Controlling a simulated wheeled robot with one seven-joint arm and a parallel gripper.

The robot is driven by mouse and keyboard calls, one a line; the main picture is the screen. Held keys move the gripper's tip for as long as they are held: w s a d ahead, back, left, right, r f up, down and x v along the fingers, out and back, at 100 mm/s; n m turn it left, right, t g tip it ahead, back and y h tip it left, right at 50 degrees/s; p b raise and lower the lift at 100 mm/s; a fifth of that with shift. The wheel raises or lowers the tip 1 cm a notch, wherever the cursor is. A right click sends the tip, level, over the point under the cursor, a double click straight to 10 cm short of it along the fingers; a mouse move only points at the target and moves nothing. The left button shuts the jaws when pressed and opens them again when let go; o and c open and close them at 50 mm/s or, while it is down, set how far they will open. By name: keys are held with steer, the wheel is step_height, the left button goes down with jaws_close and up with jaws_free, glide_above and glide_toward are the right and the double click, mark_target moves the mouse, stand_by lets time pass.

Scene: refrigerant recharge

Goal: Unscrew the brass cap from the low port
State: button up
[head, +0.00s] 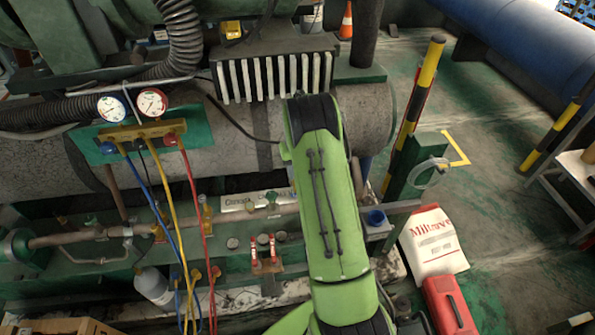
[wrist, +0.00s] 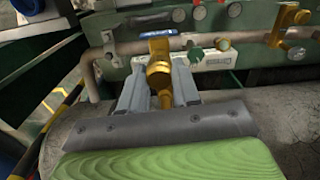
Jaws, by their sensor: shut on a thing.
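In the wrist view my gripper (wrist: 160,88) has its two grey fingers on either side of a brass fitting (wrist: 159,70) with a blue lever (wrist: 158,34) at its top. The narrow lower brass piece, which looks like the brass cap (wrist: 165,99), is between the fingertips. The fingers are shut on it. I cannot tell whether its thread is loose, and the fingers partly hide the fitting. In the head view my green arm covers the gripper and this port.
A copper-coloured pipe (head: 82,236) runs along the skid. The gauge manifold (head: 140,131) hangs at left with blue, yellow and red hoses. A second brass valve (wrist: 288,22) is at right in the wrist view. A white sack (head: 433,242) and red case (head: 449,305) stand at right.

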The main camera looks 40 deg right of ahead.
steer(key=shift+r+p, duration=1.05)
steer(key=shift+r, duration=0.65)
steer(key=shift+a+f, duration=0.1)
